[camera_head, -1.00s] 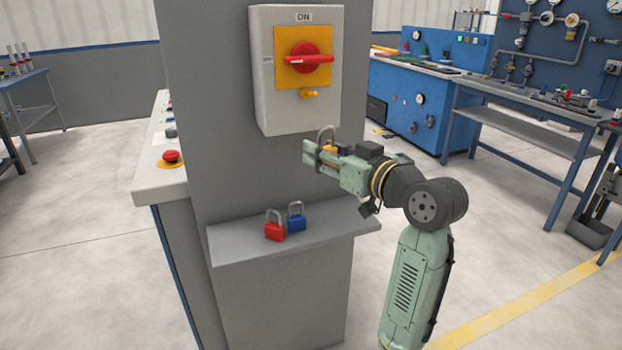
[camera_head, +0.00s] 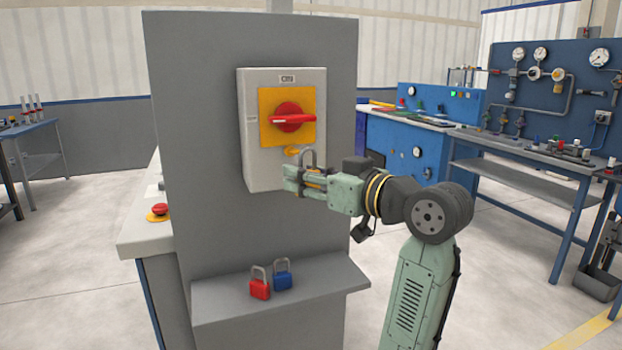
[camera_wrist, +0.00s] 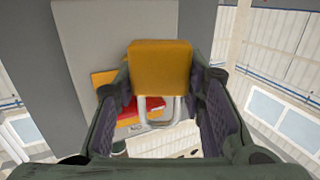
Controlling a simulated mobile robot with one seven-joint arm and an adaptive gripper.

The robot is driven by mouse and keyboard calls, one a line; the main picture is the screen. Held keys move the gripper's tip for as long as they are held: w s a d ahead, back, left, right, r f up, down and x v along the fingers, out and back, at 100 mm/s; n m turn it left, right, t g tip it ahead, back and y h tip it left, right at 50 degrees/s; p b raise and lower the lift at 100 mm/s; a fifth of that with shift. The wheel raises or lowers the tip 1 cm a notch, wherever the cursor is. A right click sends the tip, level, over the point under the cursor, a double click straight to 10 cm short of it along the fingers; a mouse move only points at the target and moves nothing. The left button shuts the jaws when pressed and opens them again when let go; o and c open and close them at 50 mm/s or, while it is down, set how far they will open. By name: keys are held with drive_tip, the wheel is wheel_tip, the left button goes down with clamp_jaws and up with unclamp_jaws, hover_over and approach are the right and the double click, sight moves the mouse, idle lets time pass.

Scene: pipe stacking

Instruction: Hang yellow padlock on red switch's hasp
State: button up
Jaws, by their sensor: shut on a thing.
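My gripper (camera_head: 303,183) is shut on the yellow padlock (camera_wrist: 160,68). In the head view the padlock (camera_head: 313,186) is mostly hidden by the fingers, with its grey shackle (camera_head: 307,156) pointing up. The red switch (camera_head: 292,118) is a rotary handle on a yellow plate on the light grey box, under an ON label. The shackle appears beside and slightly below the hasp; contact or depth cannot be told. In the wrist view the red switch (camera_wrist: 128,108) is partly hidden behind the padlock.
A red padlock (camera_head: 260,289) and a blue padlock (camera_head: 282,274) stand on the grey shelf (camera_head: 330,278) below. The switch box (camera_head: 262,170) is on a wide grey panel (camera_head: 195,120). A bench with a red button (camera_head: 159,210) is at left; blue workbenches are at right.

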approach(282, 164)
drive_tip(key=shift+s+a+x, duration=0.1)
drive_tip(key=shift+x, duration=1.1)
drive_tip(key=shift+s+a+x, duration=0.1)
drive_tip(key=shift+a+x, duration=0.05)
drive_tip(key=shift+x, duration=1.05)
drive_tip(key=shift+w+a+f+p, duration=0.1)
drive_tip(key=shift+w+p, duration=0.05)
drive_tip(key=shift+w, duration=0.25)
drive_tip(key=shift+w+a+p, duration=0.15)
drive_tip(key=shift+w, duration=0.25)
drive_tip(key=shift+o, duration=0.5)
drive_tip(key=shift+w+a+f, duration=0.1)
drive_tip(key=shift+w+f, duration=0.05)
drive_tip(key=o, duration=0.9)
drive_tip(key=shift+c, duration=0.2)
drive_tip(key=shift+o, duration=1.4)
drive_tip(key=shift+w+a+f, duration=0.15)
drive_tip(key=shift+a, duration=0.05)
drive_tip(key=shift+o, duration=1)
drive_tip(key=shift+d, duration=0.1)
drive_tip(key=shift+d, duration=0.1)
